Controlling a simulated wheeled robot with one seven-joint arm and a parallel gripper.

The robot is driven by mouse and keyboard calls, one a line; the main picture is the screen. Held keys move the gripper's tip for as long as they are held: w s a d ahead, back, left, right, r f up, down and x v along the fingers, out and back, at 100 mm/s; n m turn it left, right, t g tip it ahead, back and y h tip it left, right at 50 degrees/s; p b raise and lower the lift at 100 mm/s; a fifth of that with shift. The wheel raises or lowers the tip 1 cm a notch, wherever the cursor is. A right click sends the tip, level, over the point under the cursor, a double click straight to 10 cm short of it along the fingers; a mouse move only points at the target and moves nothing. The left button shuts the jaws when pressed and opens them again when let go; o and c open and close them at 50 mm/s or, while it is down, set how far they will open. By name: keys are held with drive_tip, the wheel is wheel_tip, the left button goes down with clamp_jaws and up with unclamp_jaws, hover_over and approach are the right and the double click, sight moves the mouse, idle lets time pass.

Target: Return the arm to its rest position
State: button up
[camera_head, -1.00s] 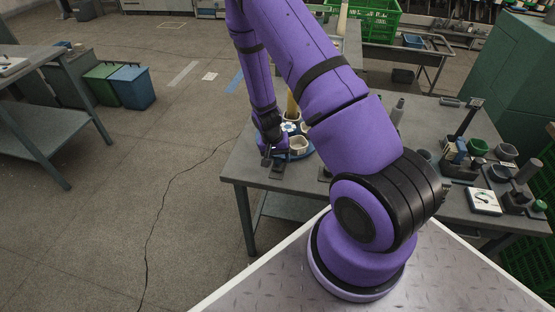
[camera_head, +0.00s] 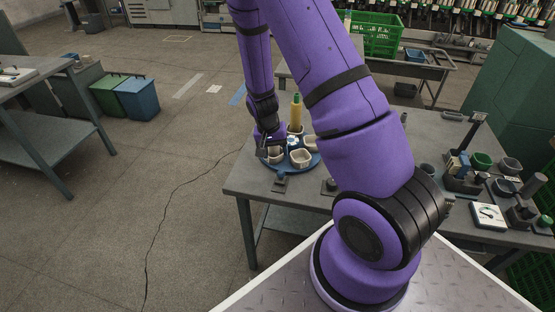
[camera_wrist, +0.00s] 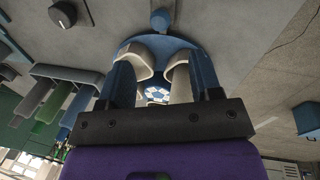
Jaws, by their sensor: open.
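My arm is purple with black bands and reaches from its base over the grey workbench (camera_head: 262,185). My gripper (camera_head: 268,153) is low at the bench's left end, over a round blue tray (camera_head: 284,170). In the wrist view my gripper (camera_wrist: 158,88) has its two fingers apart. The blue tray (camera_wrist: 205,62) lies beyond them, with white cups (camera_wrist: 137,60) and a blue-and-white patterned round thing (camera_wrist: 157,93) near the fingers. In the head view a white cup (camera_head: 300,158) stands on the tray clear of the gripper. Whether the fingers touch any cup is hidden.
A yellow cone with a green tip (camera_head: 296,111) stands by the tray. Tools and small pots, including a green pot (camera_head: 481,161), crowd the bench's right side. A green crate (camera_head: 370,35) is behind.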

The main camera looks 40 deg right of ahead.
drive_tip(key=shift+r, duration=0.55)
drive_tip(key=shift+w, duration=0.1)
drive_tip(key=s+a+r+n+t+y, duration=0.15)
drive_tip(key=a+r, duration=0.25)
drive_tip(key=r, duration=0.8)
drive_tip(key=s+a+r+n+t, duration=0.2)
drive_tip(key=s+a+r, duration=0.1)
drive_tip(key=r, duration=1)
drive_tip(key=s+a+r+n+t, duration=0.1)
drive_tip(key=s+a+r+n, duration=0.1)
drive_tip(key=s+r, duration=0.5)
drive_tip(key=s+a+r+n+t, duration=0.2)
drive_tip(key=s+a+r, duration=0.1)
drive_tip(key=s+r, duration=0.4)
drive_tip(key=shift+s+n, duration=0.35)
drive_tip(key=shift+s, duration=1.5)
